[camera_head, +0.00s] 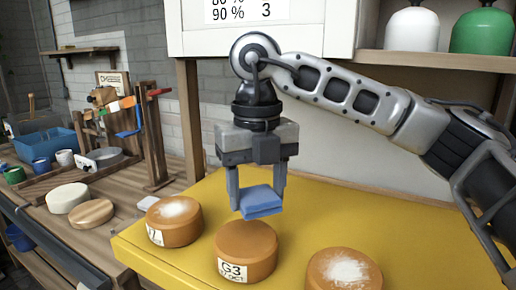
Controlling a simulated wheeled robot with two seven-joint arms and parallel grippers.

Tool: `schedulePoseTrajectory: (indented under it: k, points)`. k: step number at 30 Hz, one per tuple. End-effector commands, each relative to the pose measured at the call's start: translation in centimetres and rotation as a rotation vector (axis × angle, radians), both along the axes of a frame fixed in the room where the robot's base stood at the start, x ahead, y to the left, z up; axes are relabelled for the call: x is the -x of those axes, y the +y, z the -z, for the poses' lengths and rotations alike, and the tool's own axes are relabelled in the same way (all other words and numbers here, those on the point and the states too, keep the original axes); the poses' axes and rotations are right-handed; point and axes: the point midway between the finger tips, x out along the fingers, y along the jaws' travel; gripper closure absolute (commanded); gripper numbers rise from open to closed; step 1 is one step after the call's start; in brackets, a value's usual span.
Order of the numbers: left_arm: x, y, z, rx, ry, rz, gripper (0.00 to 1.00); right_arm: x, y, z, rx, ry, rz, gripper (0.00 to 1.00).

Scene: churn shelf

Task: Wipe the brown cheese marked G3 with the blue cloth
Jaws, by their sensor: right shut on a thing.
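My right gripper (257,190) comes in from the right and points down. It is shut on a folded blue cloth (261,202). The cloth hangs just above the brown cheese marked G3 (246,252), and I cannot tell whether the two touch. The G3 cheese is a round brown wheel with a white label on its front, on the yellow surface (410,235). Its visible top looks plain brown, partly hidden by the cloth. My left gripper is not in view.
A brown cheese with a white patch (174,221) stands left of G3, and another (343,270) stands right. A wooden press (152,140), a blue bin (42,145) and pale rounds (68,198) stand on the left bench.

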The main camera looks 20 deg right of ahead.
Motion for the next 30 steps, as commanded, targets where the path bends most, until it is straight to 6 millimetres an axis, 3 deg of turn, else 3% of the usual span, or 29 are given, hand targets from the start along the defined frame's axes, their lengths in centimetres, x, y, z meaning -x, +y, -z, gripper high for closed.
schedulePoseTrajectory:
  k: [15,30]
  points:
    - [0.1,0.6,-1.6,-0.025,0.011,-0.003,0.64,-0.1,0.3,-4.7,-0.001,0.000,-0.007,0.63]
    - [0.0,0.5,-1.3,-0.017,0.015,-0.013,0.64,-0.1,0.4,-4.8,-0.001,0.000,-0.008,0.63]
